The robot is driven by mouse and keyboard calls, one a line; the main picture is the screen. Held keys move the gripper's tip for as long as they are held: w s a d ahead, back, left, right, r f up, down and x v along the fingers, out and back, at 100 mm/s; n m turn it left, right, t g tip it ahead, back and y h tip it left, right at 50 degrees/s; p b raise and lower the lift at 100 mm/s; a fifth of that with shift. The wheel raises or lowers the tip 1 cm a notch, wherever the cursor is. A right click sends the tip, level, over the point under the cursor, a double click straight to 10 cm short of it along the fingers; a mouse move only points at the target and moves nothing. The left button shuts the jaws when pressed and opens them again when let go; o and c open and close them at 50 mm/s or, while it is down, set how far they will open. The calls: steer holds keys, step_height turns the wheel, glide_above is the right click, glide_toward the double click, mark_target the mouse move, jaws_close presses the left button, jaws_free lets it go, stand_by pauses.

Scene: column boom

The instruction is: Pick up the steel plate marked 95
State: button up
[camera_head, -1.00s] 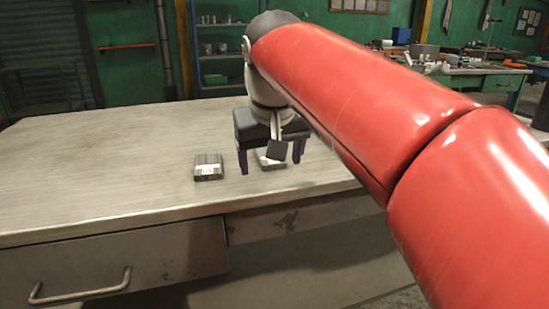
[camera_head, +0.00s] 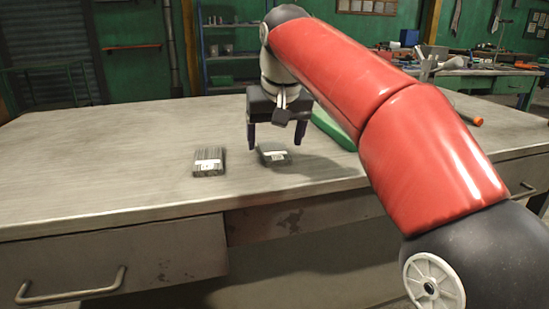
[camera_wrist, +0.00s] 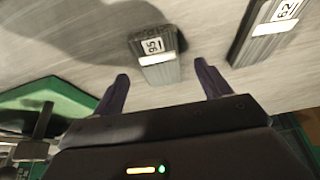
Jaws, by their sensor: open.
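The steel plate marked 95 (camera_wrist: 160,68) lies flat on the bench in the wrist view, a small grey block with a white label. It also shows in the head view (camera_head: 273,154), under my gripper. A second, similar plate (camera_head: 208,162) lies to its left; in the wrist view (camera_wrist: 268,35) its label reads 62. My gripper (camera_head: 277,150) is open and empty above the bench. In the wrist view its two dark fingers (camera_wrist: 160,82) are apart, with the 95 plate ahead of and between them.
The plates lie on a large metal workbench (camera_head: 100,175) with drawers. A green object (camera_head: 335,130) lies right of my gripper, partly hidden by my arm; a green shape (camera_wrist: 60,105) shows in the wrist view. The bench left of the plates is clear.

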steer(key=shift+x, duration=1.1)
steer(key=c, duration=1.5)
steer(key=shift+c, duration=0.2)
steer(key=shift+r, duration=0.1)
